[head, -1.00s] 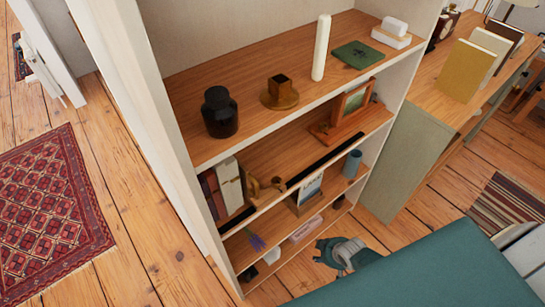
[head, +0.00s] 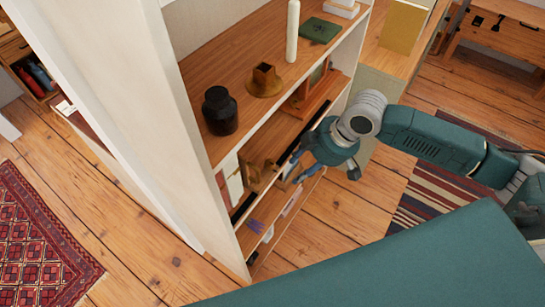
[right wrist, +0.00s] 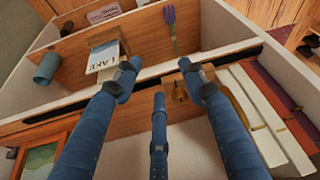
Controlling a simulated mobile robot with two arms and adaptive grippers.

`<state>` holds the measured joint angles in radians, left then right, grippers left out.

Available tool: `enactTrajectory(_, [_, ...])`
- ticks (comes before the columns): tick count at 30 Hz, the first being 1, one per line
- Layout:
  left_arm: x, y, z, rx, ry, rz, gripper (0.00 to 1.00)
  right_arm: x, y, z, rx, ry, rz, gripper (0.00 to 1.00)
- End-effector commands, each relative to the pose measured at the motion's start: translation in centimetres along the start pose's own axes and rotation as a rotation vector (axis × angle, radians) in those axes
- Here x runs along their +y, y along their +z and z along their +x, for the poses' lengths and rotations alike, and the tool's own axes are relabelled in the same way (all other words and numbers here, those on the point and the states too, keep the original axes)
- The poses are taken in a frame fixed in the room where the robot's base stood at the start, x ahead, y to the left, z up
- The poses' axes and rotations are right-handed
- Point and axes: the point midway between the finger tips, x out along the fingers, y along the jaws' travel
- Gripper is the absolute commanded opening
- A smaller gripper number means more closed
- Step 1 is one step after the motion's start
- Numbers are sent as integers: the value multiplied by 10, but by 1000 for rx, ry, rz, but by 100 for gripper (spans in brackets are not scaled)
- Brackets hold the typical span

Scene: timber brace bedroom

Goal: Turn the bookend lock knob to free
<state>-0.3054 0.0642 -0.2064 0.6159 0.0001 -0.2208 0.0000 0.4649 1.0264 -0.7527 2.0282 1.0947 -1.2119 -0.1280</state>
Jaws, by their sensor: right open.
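The wooden bookend (head: 252,173) stands beside the books on the middle shelf. Its small brass-coloured knob (right wrist: 179,92) shows in the right wrist view, partly hidden by a finger, and I cannot read its setting. My right gripper (head: 326,172) is in front of the shelves, to the right of the bookend. In the right wrist view my right gripper (right wrist: 160,82) has its blue fingers spread and empty, with the knob showing between two of them. I see no contact. My left gripper is not in view.
Upright books (right wrist: 262,115) stand beside the bookend. A black strip (right wrist: 225,57) runs along the shelf edge. A card lettered "LAKE" (right wrist: 105,60) stands on the shelf below. A dark jar (head: 220,111) and a brass holder (head: 264,80) stand on the shelf above.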

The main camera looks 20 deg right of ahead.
Motion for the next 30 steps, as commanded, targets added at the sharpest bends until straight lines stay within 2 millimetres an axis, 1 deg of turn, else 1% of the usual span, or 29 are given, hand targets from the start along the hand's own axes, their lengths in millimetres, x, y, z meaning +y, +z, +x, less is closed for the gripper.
enactTrajectory(1, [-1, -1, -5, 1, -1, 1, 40, -1, -15, 1, 7, -2, 0, 42])
enactTrajectory(6, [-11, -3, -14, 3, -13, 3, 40, 0, -48, 15, 5, -1, -1, 42])
enactTrajectory(9, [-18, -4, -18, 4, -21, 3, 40, 0, -64, 22, 4, 0, 0, 42])
enactTrajectory(13, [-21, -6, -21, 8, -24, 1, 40, 0, -79, 30, 3, 1, 0, 42])
enactTrajectory(14, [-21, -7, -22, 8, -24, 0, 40, 0, -81, 31, 2, 1, 1, 42])
enactTrajectory(15, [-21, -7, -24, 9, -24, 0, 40, 0, -78, 36, -1, 1, 2, 42])
enactTrajectory(18, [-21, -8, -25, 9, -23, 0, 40, 0, -77, 41, -1, 1, 1, 42])
enactTrajectory(26, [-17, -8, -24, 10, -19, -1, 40, 1, -77, 44, 1, 2, 1, 42])
enactTrajectory(27, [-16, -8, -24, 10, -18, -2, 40, 1, -77, 44, 1, 2, 1, 40])
enactTrajectory(29, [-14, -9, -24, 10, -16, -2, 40, 1, -77, 44, 1, 2, 1, 28])
enactTrajectory(30, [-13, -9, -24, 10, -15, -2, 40, 1, -77, 44, 1, 2, 1, 20])
